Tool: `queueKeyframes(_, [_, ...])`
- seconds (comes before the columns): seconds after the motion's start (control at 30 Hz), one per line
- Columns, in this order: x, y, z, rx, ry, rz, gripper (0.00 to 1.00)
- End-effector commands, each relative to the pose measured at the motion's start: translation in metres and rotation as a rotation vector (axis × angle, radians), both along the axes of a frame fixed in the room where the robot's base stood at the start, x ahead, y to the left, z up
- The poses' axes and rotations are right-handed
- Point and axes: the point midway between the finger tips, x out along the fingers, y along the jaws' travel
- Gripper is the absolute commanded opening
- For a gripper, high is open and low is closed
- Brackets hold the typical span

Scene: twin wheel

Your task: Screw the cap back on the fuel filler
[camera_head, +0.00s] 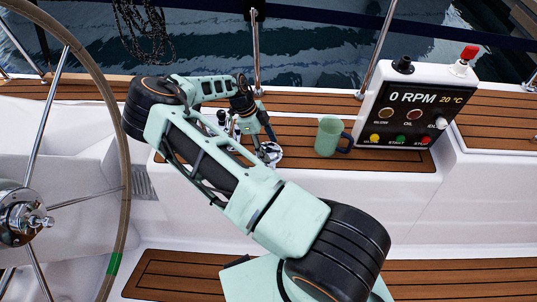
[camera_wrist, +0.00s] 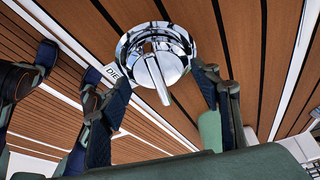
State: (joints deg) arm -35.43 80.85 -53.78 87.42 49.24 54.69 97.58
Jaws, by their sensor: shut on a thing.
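The fuel filler (camera_wrist: 126,45) is a round chrome fitting set in the teak deck; in the head view its chrome (camera_head: 271,154) shows just below my gripper. The chrome cap (camera_wrist: 160,70), with a bar handle pointing toward the wrist camera, sits over the filler, its disc lying toward the near side of the ring. My gripper (camera_wrist: 162,82) is shut on the cap, one dark finger on each side of it. In the head view my gripper (camera_head: 268,138) reaches down from above. I cannot tell how deep the cap sits or whether its thread is engaged.
A pale green mug (camera_head: 328,137) with a dark handle stands close right of the filler. A control panel (camera_head: 408,105) reading 0 RPM stands farther right. The steering wheel (camera_head: 125,170) is at the left. A partly hidden label (camera_wrist: 112,73) reads "DIE".

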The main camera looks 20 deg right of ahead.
Motion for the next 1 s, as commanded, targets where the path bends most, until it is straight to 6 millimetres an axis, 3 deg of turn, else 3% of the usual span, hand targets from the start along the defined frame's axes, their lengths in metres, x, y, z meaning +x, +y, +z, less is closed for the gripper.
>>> queueKeyframes(0.13, [0.001,0.000,-0.002,0.001,-0.002,-0.114,0.28])
queueKeyframes(0.37, [0.000,0.000,0.000,0.000,-0.001,-0.125,0.28])
queueKeyframes(0.4, [0.000,0.000,0.000,0.000,-0.001,-0.125,0.62])
queueKeyframes(0.57, [0.000,0.000,0.000,0.000,-0.002,-0.123,0.78])
queueKeyframes(0.8, [0.000,0.000,0.001,0.000,-0.001,-0.122,0.78])
queueKeyframes(0.87, [0.001,0.000,0.010,0.002,-0.003,-0.123,0.78])
queueKeyframes(0.97, [0.002,0.001,0.043,0.003,-0.006,-0.123,0.78])
queueKeyframes(1.0, [0.000,0.002,0.041,0.004,-0.002,-0.085,0.78])
